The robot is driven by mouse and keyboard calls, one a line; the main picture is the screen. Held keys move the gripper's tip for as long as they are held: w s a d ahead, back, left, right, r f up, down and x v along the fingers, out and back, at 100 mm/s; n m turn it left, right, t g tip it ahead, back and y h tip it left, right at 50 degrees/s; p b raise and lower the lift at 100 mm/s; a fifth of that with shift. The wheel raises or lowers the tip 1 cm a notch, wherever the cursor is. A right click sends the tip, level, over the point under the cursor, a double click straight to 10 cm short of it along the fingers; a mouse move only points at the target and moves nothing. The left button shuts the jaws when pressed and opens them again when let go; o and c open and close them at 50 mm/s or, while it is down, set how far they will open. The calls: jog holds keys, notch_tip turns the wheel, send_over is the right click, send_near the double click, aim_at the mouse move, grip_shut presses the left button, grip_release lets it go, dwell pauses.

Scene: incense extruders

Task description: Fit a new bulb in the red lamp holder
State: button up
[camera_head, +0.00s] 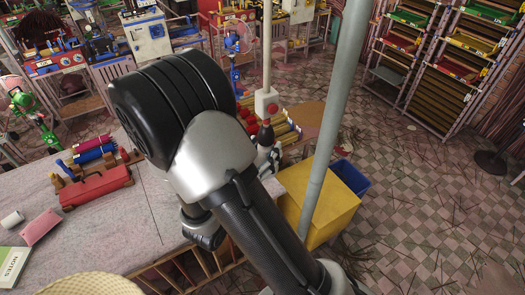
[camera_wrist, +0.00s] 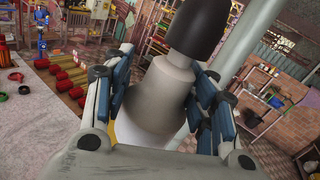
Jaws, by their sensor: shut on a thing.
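My gripper (camera_head: 268,158) is to the right of the worktable in the head view, partly behind my arm. In the wrist view its blue-padded fingers (camera_wrist: 163,84) are shut on both sides of a bulb-shaped thing, which I take for the bulb (camera_wrist: 160,100). It has a pale grey body, a white lower part and a black end pointing away from the palm. In the head view its dark end (camera_head: 265,133) points up, below a white box with a red round part (camera_head: 271,109) on a pale pole. I cannot tell whether that red part is the lamp holder.
The tiled floor at right is fairly open, with scattered sticks.

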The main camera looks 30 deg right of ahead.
jog(key=shift+r+t, duration=0.2)
jog(key=shift+t, duration=0.2)
jog(key=shift+s+n+t+y, duration=0.15)
jog(key=shift+n+t+y, duration=0.35)
jog(key=shift+n+y, duration=0.1)
jog(key=shift+c, duration=0.7)
jog(key=o, duration=1.4)
jog(key=shift+f, duration=0.1)
jog(key=shift+a, duration=0.1)
